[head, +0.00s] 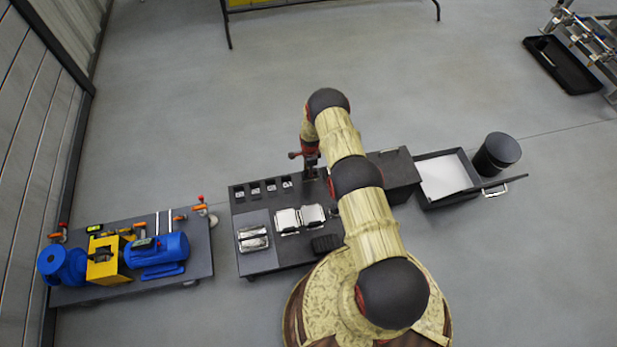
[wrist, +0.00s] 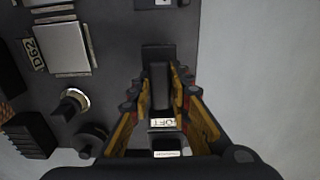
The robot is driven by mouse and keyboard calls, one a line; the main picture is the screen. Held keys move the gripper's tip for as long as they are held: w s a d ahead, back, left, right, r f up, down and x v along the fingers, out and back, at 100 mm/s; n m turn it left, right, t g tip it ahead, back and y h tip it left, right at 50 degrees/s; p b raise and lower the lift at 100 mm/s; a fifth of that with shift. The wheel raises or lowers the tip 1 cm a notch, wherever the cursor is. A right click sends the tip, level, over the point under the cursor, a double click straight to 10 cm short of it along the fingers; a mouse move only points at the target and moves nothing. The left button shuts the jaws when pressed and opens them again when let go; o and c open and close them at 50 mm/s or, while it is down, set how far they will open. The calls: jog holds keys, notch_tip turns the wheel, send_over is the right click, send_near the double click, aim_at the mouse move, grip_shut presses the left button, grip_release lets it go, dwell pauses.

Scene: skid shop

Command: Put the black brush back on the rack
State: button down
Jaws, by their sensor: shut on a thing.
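My gripper (head: 310,168) is over the back edge of a dark cart top, by the right end of a row of small black labelled holders, which looks like the rack (head: 271,186). In the wrist view my gripper (wrist: 160,76) has its yellow-padded fingers closed around a narrow black piece, which appears to be the black brush (wrist: 160,92). A white label with partly readable letters shows just below it. The brush's lower end is hidden, so I cannot tell whether it touches a holder. In the head view my gripper and arm hide the brush.
Silver blocks (head: 287,220) and a black ribbed block (head: 326,243) lie on the cart. An open drawer (head: 446,176) and a black bin (head: 497,153) stand right. A second cart (head: 205,262) with blue motors is left.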

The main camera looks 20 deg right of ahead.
jog(key=shift+w+a+f, duration=0.1)
jog(key=shift+w+f, duration=0.25)
jog(key=shift+f, duration=0.05)
notch_tip(320, 180, down, 3)
jog(key=shift+w+f+b, duration=0.1)
jog(key=shift+f+b, duration=0.1)
jog(key=shift+b, duration=0.65)
jog(key=shift+r, duration=0.1)
jog(key=c, duration=1.7)
grip_release()
jog(key=shift+o, duration=0.2)
